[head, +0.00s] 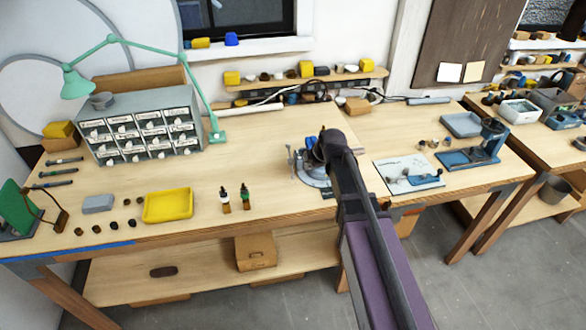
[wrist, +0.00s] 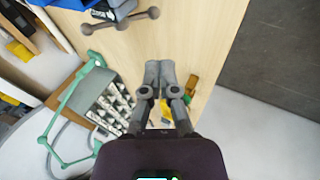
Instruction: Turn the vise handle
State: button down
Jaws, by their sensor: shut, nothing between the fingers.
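The vise (head: 312,178) stands on the wooden workbench near its front edge, partly hidden by my arm in the head view. In the wrist view, its blue body (wrist: 112,7) is cut off by the top edge. The vise handle (wrist: 121,21), a grey-brown bar with rounded ends, crosses the top of the wrist view, left of centre. My gripper (wrist: 160,68) has its two grey fingertips together and empty. In the picture they lie below and right of the handle, apart from it. My arm hides the fingers in the head view.
A green desk lamp (head: 76,83) and a grey drawer cabinet (head: 143,133) stand at the back left. A yellow tray (head: 168,206) and two small bottles (head: 245,197) are left of the vise. A white board (head: 408,173) lies to its right. Bare bench top separates these from the vise.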

aim_at(294, 176)
jog(key=shift+w+a+r, duration=0.25)
jog(key=shift+r, duration=0.05)
jog(key=shift+f, duration=0.2)
jog(key=b+x, duration=1.1)
jog(key=x, duration=0.2)
jog(key=shift+w+a, duration=0.1)
jog(key=shift+w, duration=0.05)
jog(key=shift+a+f+b, duration=0.1)
jog(key=shift+f+b, duration=0.1)
jog(key=shift+b, duration=0.2)
jog(key=shift+w, duration=0.1)
dwell(0.4)
